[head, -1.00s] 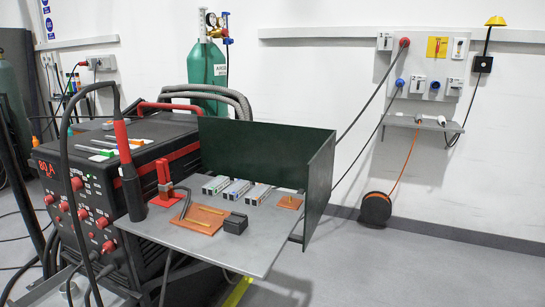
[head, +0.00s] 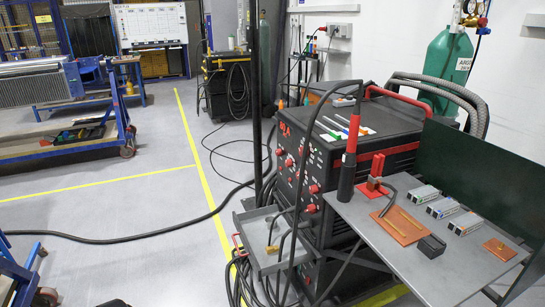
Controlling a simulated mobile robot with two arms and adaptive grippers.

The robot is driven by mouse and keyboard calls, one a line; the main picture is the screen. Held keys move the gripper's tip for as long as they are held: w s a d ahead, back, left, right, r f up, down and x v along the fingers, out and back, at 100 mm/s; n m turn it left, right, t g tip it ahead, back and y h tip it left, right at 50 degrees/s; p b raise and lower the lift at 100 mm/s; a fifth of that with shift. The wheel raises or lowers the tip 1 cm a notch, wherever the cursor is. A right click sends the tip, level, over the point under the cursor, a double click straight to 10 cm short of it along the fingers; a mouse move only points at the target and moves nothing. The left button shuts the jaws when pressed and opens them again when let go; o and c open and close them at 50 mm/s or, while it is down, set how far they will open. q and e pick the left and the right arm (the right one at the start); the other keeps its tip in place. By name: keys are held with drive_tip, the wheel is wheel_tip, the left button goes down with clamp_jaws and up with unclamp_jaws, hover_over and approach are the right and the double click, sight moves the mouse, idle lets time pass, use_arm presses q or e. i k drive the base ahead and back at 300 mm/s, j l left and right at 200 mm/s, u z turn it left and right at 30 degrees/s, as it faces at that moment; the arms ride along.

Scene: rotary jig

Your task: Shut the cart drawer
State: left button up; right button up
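A grey open-topped drawer (head: 262,262) sticks out from the front of the black and red welding cart (head: 318,170) in the head view. A red handle (head: 238,246) is on its left, outer end. A small brass-coloured item lies inside it. Dark cables hang in front of the drawer and cross over it, hiding part of it. Neither of my grippers shows in the head view.
A grey side table (head: 395,265) with copper plates and small boxes stands to the right of the cart. Cables (head: 130,240) run across the floor. A blue wheeled frame (head: 75,140) stands at left. Open floor (head: 120,205) lies left of the drawer.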

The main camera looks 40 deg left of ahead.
sight(252, 230)
drive_tip(key=u, duration=1.65)
